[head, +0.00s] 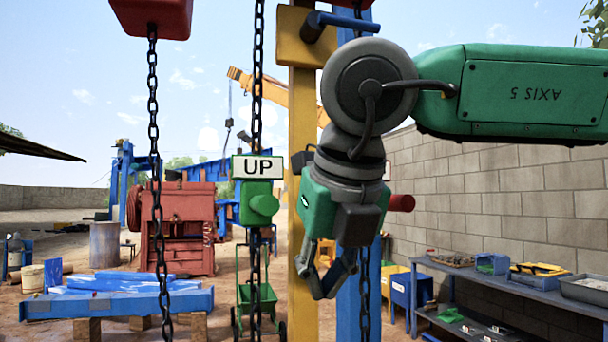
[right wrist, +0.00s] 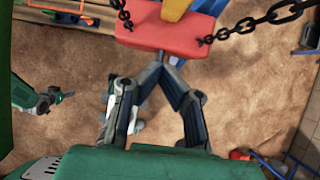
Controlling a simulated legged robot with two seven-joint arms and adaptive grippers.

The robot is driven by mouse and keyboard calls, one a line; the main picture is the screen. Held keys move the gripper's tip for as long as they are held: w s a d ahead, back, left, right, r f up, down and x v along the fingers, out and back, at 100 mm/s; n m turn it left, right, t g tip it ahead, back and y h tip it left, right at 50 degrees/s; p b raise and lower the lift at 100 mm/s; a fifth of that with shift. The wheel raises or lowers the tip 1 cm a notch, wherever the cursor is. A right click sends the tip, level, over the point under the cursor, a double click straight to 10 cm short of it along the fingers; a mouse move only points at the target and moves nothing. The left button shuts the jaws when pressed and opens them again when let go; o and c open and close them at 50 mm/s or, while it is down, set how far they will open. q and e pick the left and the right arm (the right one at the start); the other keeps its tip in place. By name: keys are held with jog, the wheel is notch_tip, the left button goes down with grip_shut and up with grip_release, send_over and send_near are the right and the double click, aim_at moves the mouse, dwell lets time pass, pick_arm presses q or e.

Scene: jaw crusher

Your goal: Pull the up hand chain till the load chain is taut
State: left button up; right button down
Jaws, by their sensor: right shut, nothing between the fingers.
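The UP sign (head: 257,167), with a green knobbed block under it, sits at the hand chain (head: 257,80), which runs down past it. Another dark chain (head: 154,110) hangs from a red block (head: 152,12) at the left. A third chain (head: 364,290) hangs right of my right gripper. I cannot tell which is the load chain. My right gripper (head: 325,278) points down, right of the UP chain and apart from it. In the right wrist view its fingertips (right wrist: 172,62) meet, empty, near a red block (right wrist: 165,28) with chains. My left gripper (right wrist: 55,97) appears small there, its jaws unclear.
A yellow post (head: 302,120) and a blue post (head: 348,280) stand behind my right gripper. A blue bench (head: 520,290) with trays lines the block wall at right. A red crusher (head: 180,225) and a blue frame (head: 120,300) stand behind at left.

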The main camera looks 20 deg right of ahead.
pick_arm(q)
jog(key=shift+a+f+b, duration=0.15)
jog(key=shift+f+b, duration=1.25)
jog(key=shift+f, duration=0.1)
jog(key=shift+a+f+b, duration=0.1)
jog(key=shift+f+b, duration=1.3)
jog(key=shift+f, duration=0.05)
pick_arm(e)
notch_tip(320, 180, down, 9)
jog(key=shift+a, duration=0.45)
jog(key=shift+s+r, duration=0.1)
jog(key=shift+r, duration=0.05)
jog(key=s, duration=0.5)
jog(key=shift+d+r, duration=0.15)
jog(key=shift+r, duration=0.1)
pick_arm(q)
notch_tip(320, 180, up, 4)
jog(key=p, duration=0.4)
pick_arm(e)
jog(key=s+v, duration=0.1)
jog(key=v, duration=0.5)
